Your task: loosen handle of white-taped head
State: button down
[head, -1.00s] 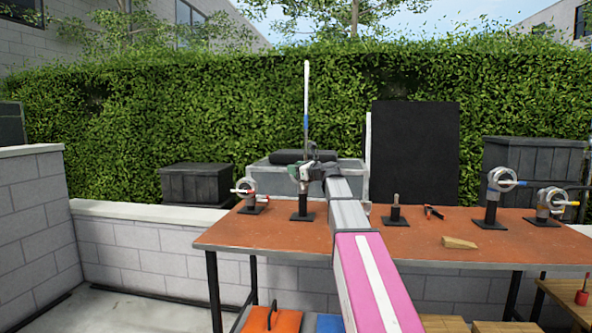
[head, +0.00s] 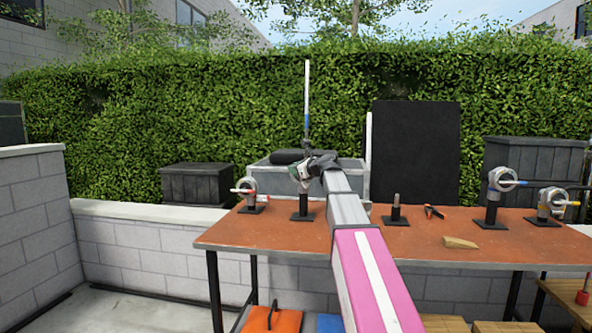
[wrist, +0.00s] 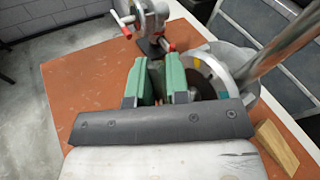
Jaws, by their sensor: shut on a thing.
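A grip head stands on a black post with a square base (head: 303,216) at the back left of the orange-brown table. A tall upright rod (head: 307,85), white above with a blue band lower down, rises from it. My gripper (head: 297,172), with green fingers, is at this head and covers most of it. In the wrist view my gripper (wrist: 156,66) has its green fingers close together, shut on the handle, which they hide. The head's round grey disc (wrist: 215,72) is just right of the fingers, with the rod slanting past. I cannot make out white tape on it.
A red-handled head (head: 250,193) stands to the left. A blue-handled head (head: 497,190) and a yellow-handled head (head: 549,203) stand at right. A short post (head: 396,209), pliers (head: 433,212) and a wooden wedge (head: 459,243) lie between. The table's front left (head: 265,238) is clear.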

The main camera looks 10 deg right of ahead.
jog(key=shift+w+a+f+n+g+h, duration=0.1)
jog(key=shift+a+f+n+g+h, duration=0.2)
jog(key=shift+n+g+h, duration=0.45)
jog(key=shift+w+a+f+n+g+h, duration=0.1)
jog(key=shift+a+f+n+g+h, duration=0.25)
jog(key=shift+h, duration=0.7)
jog(key=shift+w+a+f+n+g+h, duration=0.1)
jog(key=shift+f+n+g+h, duration=0.25)
jog(key=shift+g+h, duration=0.45)
jog(key=shift+s, duration=0.1)
jog(key=c, duration=1.1)
grip_release()
jog(key=shift+r, duration=0.1)
jog(key=v, duration=1)
jog(key=shift+s+r, duration=0.2)
jog(key=shift+s, duration=0.15)
